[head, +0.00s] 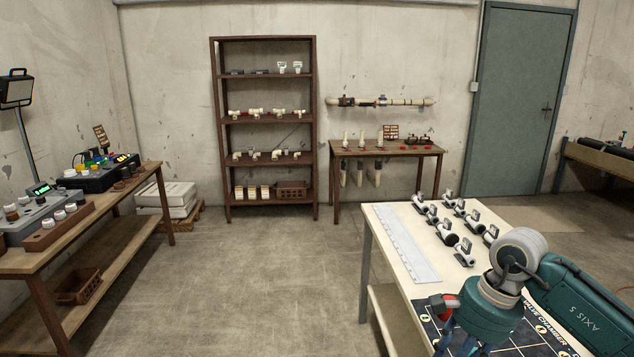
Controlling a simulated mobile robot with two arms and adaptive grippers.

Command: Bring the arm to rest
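My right arm comes in from the right edge over the near end of the pale workbench (382,240). Its teal wrist points down. Part of my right gripper (458,338) shows at the bottom edge. Its fingertips are cut off or hidden, so I cannot tell whether it is open or shut. A small red and grey piece (443,303) shows just left of the wrist; I cannot tell whether the gripper touches it. A dark printed mat (545,338) lies under the arm. My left gripper is out of view.
Several grey-white valve fittings (447,232) stand on the workbench beyond the wrist, beside a white ruler-like strip (407,243). A brown shelf rack (313,130) and a small table (390,147) stand at the back wall. A wooden bench (140,190) is at left. The middle floor is clear.

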